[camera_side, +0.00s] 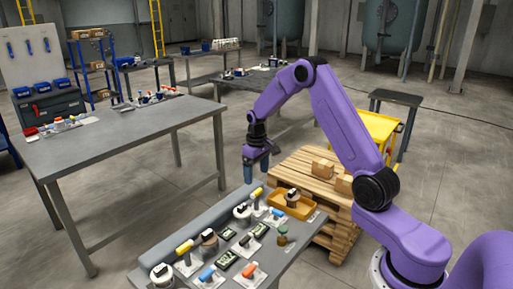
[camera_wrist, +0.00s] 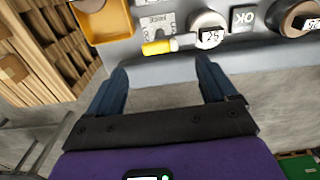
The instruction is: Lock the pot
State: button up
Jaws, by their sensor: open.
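Several round pots with small displays stand on the front bench; I cannot tell which one the task means. In the wrist view a pale round pot (camera_wrist: 207,24) reads about "25", with a yellow-handled piece (camera_wrist: 158,47) beside it. A brown round pot (camera_wrist: 290,14) is at the top right; a similar one shows in the side view (camera_side: 209,239). An "OK" display (camera_wrist: 243,18) lies between these pots. My gripper (camera_side: 256,172) is open and empty, above and beyond the bench's far edge. In the wrist view its fingers (camera_wrist: 162,75) are apart, short of the yellow-handled piece.
A yellow tray (camera_side: 306,211) holding a round part sits at the bench's far end. Yellow, blue and orange handles and small displays crowd the bench. A small greenish jar (camera_side: 282,237) stands near its right edge. A wooden pallet (camera_side: 307,170) with boxes is behind.

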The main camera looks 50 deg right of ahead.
notch_tip(320, 180, up, 10)
jog(key=shift+r, duration=0.2)
dwell(0.3)
jog(key=s+a+r+n, duration=0.2)
jog(key=s+a+n, duration=0.1)
jog(key=s+a, duration=0.55)
jog(key=s+a+r+n, duration=0.1)
jog(key=s+a+n, duration=0.2)
jog(key=s+a, duration=0.55)
jog(key=s+a+n, duration=0.1)
jog(key=s+n, duration=0.2)
jog(key=s, duration=0.6)
jog(key=s+a+f+n, duration=0.1)
jog(key=s+a+n, duration=0.1)
jog(key=s, duration=0.8)
jog(key=shift+s+a+f+n, duration=0.25)
jog(key=shift+a+n, duration=0.05)
jog(key=shift+n, duration=0.4)
